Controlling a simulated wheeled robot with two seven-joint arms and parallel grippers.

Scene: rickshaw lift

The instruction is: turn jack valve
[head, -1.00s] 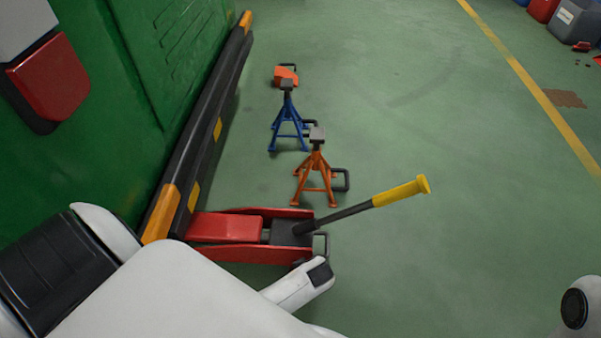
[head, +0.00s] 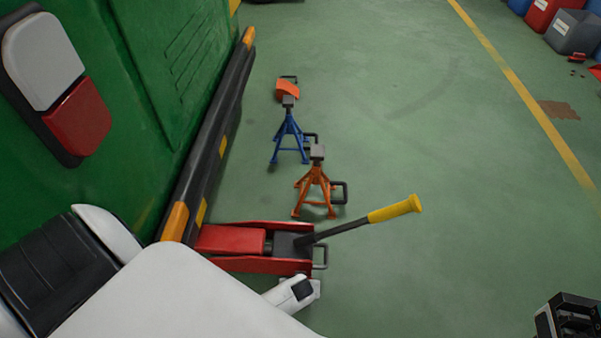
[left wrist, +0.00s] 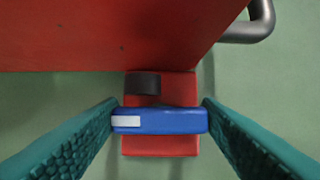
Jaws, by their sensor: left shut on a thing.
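The red floor jack (head: 235,240) stands at the green vehicle's lower edge, its dark lever with a yellow grip (head: 395,209) slanting up to the right. In the left wrist view, the blue valve knob (left wrist: 165,121) with a white mark sits across a red block beside the red jack body (left wrist: 110,35). My left gripper (left wrist: 159,120) is shut on the knob, one teal finger at each end. In the head view my left arm hides the jack's near side and that gripper's fingers. My right gripper (head: 570,318) is cut off at the bottom right corner; its fingers are unclear.
An orange jack stand (head: 317,184) and a blue one (head: 289,135) stand behind the jack, with an orange wheel chock (head: 287,90) farther back. The green vehicle (head: 130,100) fills the left.

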